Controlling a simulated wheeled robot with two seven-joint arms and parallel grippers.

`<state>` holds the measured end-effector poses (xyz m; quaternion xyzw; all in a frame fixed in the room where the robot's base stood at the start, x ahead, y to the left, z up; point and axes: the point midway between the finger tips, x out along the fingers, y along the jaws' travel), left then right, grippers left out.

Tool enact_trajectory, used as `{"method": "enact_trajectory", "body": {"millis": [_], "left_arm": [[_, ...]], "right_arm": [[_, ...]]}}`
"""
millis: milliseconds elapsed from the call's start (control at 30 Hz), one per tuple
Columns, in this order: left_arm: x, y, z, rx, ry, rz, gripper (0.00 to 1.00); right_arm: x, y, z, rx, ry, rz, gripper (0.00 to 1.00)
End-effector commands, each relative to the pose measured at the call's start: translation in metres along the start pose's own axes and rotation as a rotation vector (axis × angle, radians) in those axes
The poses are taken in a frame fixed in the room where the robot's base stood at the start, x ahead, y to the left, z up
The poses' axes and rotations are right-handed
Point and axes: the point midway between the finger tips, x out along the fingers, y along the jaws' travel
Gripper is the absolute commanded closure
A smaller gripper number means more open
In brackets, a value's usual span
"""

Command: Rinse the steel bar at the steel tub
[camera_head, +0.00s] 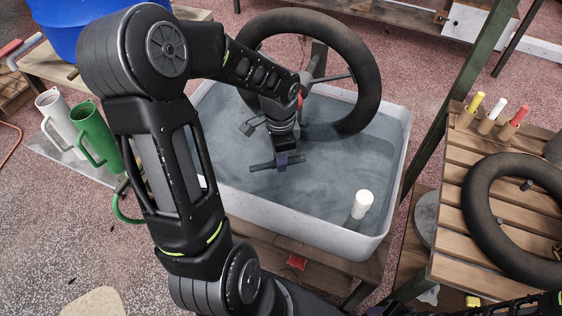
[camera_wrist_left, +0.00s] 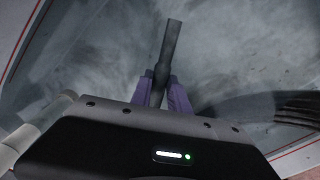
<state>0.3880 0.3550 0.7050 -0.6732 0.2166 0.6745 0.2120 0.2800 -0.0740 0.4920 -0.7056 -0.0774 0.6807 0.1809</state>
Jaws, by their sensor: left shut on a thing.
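The steel bar (camera_head: 264,166) is a short dark rod, held level inside the grey, water-filled tub (camera_head: 300,238). My left gripper (camera_head: 283,159) is shut on the bar near its middle, reaching down from above. In the left wrist view, the bar (camera_wrist_left: 171,45) runs between the purple fingertips (camera_wrist_left: 163,88), with cloudy grey water behind it. The bar is at or just above the water; I cannot tell whether it is wet or under the surface. My right gripper is not in view.
A black tyre (camera_head: 366,70) with spokes stands partly in the tub's far side. A white cylinder (camera_head: 362,204) stands in its near right corner. Green (camera_head: 92,135) and white (camera_head: 55,113) jugs stand left. A slatted table (camera_head: 455,190) with another tyre (camera_head: 480,205) is right.

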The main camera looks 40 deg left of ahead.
Motion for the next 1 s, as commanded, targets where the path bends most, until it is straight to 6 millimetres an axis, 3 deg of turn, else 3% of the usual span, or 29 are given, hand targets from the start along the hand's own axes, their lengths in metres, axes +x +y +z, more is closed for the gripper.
{"method": "enact_trajectory", "body": {"millis": [467,1000], "left_arm": [[-0.002,0.000,0.000,0.000,0.000,-0.001,1.00],[-0.046,0.000,0.000,0.000,0.000,-0.001,1.00]], "right_arm": [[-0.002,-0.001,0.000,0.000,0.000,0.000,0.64],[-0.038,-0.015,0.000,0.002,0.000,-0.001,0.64]]}}
